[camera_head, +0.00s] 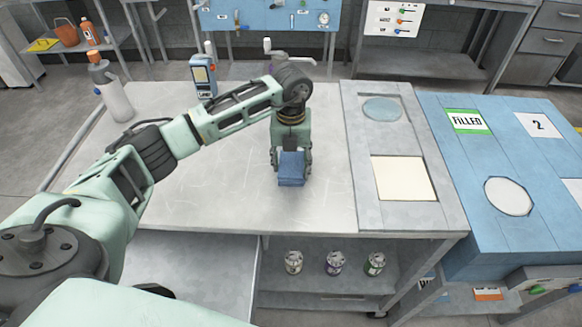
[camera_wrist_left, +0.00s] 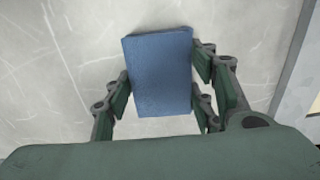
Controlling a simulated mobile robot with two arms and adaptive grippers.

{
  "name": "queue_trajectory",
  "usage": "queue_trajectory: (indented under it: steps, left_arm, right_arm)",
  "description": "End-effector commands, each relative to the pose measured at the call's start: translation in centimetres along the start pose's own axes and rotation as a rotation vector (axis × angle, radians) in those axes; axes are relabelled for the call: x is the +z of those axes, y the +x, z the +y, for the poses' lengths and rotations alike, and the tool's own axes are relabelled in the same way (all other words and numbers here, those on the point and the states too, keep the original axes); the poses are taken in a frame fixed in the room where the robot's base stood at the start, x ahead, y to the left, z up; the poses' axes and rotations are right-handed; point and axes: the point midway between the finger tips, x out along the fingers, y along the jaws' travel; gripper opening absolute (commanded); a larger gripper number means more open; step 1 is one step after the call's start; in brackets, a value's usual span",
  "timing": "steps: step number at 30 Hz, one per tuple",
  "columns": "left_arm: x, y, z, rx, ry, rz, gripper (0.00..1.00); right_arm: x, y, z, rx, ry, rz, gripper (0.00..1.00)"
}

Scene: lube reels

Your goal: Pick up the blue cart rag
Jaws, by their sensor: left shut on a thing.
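The blue cart rag (camera_head: 291,170) is a folded blue block at the middle of the grey cart top (camera_head: 220,190) in the head view. My left gripper (camera_head: 291,157) comes down over it from above. In the left wrist view the rag (camera_wrist_left: 158,72) sits between the fingers of my left gripper (camera_wrist_left: 160,88), which are shut on its two sides. Whether the rag touches the cart top or is slightly lifted, I cannot tell. My right gripper is not in view.
A blue handheld device (camera_head: 203,76) and a white spray bottle (camera_head: 108,88) stand at the cart's back left. A grey panel (camera_head: 402,215) with round and square recesses lies to the right. A blue table (camera_head: 465,185) stands beyond. Several small cans sit on the shelf below.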

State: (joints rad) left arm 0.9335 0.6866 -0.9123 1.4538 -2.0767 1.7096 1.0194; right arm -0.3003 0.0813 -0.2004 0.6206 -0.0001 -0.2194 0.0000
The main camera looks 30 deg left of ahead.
Motion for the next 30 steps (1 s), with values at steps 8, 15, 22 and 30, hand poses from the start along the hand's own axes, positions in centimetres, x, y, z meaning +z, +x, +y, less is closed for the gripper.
queue_trajectory:
  steps: [8,15,22,30]
  left_arm:
    - [0.0,0.0,0.0,0.000,0.000,0.000,0.25]
    - [0.1,-0.4,0.0,-0.001,0.000,-0.002,0.25]
    - [0.1,-3.1,-0.1,-0.003,0.000,-0.005,0.25]
    - [-3.2,-7.0,-4.3,-0.004,0.009,-0.004,0.25]
  right_arm:
    - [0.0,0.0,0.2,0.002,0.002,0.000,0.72]
    - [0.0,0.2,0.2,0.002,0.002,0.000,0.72]
    - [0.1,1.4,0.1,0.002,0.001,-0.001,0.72]
    - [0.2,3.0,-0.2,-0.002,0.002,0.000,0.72]
